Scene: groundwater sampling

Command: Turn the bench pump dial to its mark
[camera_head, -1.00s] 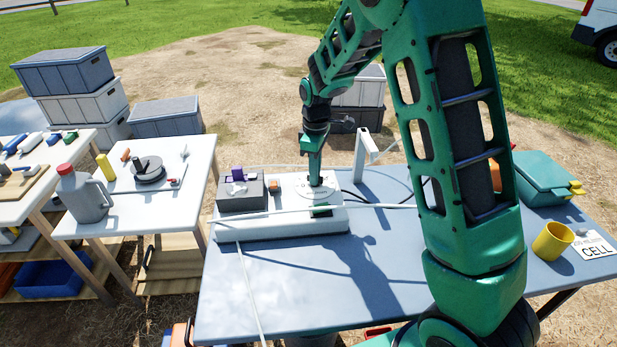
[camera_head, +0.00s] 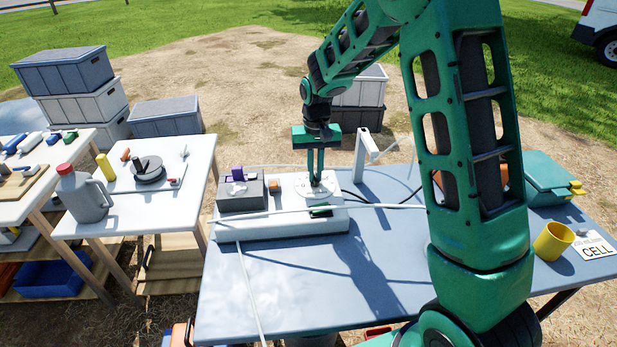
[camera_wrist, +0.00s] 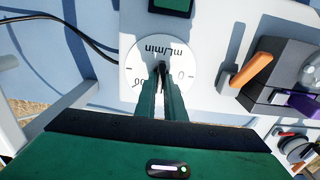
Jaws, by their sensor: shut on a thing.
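The bench pump (camera_head: 270,229) is a white box on the blue-grey table, with a dark grey block on its left part. Its dial (camera_head: 325,186) is a white disc on the top right. In the wrist view the dial (camera_wrist: 137,55) shows "mL/min" lettering and part of a number. My gripper (camera_head: 316,181) points down over the dial. In the wrist view its green fingers (camera_wrist: 162,80) are close together at the dial's middle, shut on the dark knob there. The fingers hide most of the knob, and I cannot make out the mark.
An orange lever (camera_wrist: 250,70) and the grey block with a purple part (camera_head: 238,177) stand beside the dial. A white post (camera_head: 361,155) rises behind the pump. Pale tubing (camera_head: 380,206) crosses the table. A yellow cup (camera_head: 553,241) stands at the right.

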